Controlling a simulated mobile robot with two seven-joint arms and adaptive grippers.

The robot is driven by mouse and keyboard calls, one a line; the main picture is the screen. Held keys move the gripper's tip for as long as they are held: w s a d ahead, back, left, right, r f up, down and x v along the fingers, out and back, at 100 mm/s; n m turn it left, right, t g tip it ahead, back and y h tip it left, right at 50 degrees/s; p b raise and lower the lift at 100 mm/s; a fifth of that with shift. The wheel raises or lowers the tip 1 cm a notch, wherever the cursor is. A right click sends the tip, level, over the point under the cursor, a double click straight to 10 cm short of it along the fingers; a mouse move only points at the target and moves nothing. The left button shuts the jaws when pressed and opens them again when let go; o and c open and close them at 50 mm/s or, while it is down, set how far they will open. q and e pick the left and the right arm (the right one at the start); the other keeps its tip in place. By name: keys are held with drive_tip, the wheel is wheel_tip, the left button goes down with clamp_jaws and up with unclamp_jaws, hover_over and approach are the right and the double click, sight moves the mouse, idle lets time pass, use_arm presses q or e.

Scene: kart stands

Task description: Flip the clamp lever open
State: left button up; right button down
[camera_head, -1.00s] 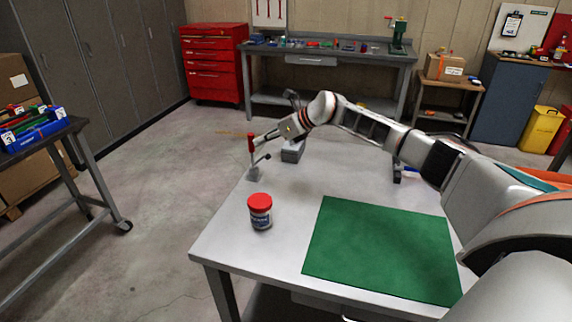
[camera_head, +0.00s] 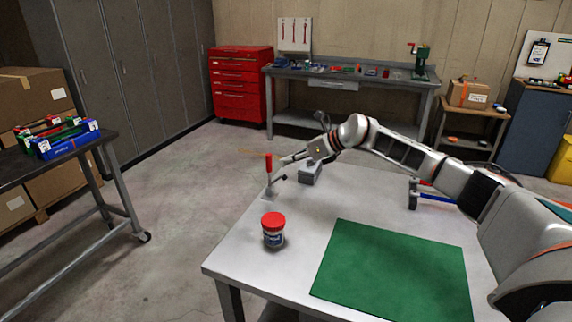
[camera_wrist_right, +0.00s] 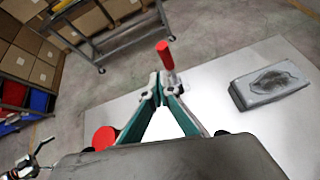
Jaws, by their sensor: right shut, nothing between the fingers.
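The toggle clamp (camera_head: 269,194) stands at the far left corner of the white table, its red-handled lever (camera_head: 268,163) pointing upright. In the right wrist view the red handle (camera_wrist_right: 165,56) rises just beyond my fingertips. My right gripper (camera_head: 281,162) is close beside the lever, on its right in the head view. Its fingers (camera_wrist_right: 160,88) meet at the tips, shut with nothing between them. They partly hide the clamp's lower part in the wrist view, and I cannot tell whether they touch the lever. My left gripper is not in view.
A red-lidded jar (camera_head: 273,231) stands in front of the clamp. A grey block (camera_head: 311,174) lies right of it, under my right arm. A green mat (camera_head: 392,266) covers the table's front right. A dark side table (camera_head: 62,158) stands apart at the left.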

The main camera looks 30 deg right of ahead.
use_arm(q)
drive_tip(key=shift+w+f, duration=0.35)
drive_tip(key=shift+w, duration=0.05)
use_arm(e)
wheel_tip(320, 180, up, 8)
drive_tip(key=s+d, duration=0.1)
drive_tip(key=shift+s+d, duration=0.15)
drive_tip(key=shift+d, duration=0.1)
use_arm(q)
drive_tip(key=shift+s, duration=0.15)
use_arm(e)
drive_tip(key=shift+f, duration=0.15)
